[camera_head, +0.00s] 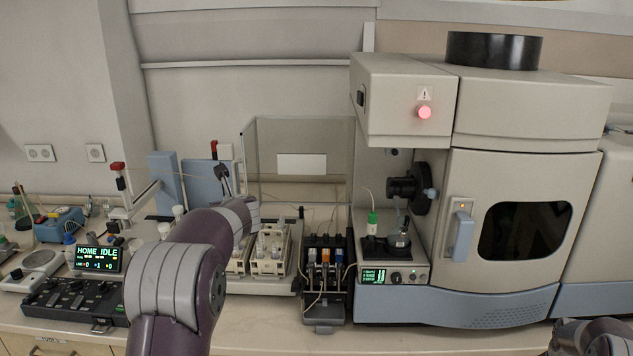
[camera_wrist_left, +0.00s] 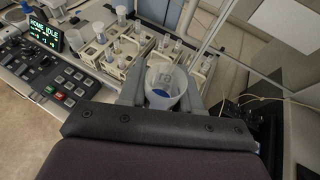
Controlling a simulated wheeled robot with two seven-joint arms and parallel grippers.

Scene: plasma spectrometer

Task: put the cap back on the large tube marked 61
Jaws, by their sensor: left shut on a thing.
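My left gripper (camera_wrist_left: 162,92) is shut on a translucent, cup-shaped piece (camera_wrist_left: 164,84) with blue showing inside it. I cannot tell whether this is the cap or a tube, and I read no number on it. In the head view my left gripper (camera_head: 222,174) is above the back of the bench, partly hidden by my forearm. White racks (camera_head: 268,252) with several tubes stand below and to its right. The mark 61 is not legible. Only part of my right arm shows, at the lower right.
A clear screen (camera_head: 300,150) stands behind the racks. A pump with coloured clips (camera_head: 325,262) stands between the racks and the large spectrometer (camera_head: 500,130). A control panel reading HOME IDLE (camera_head: 97,258) is at the left.

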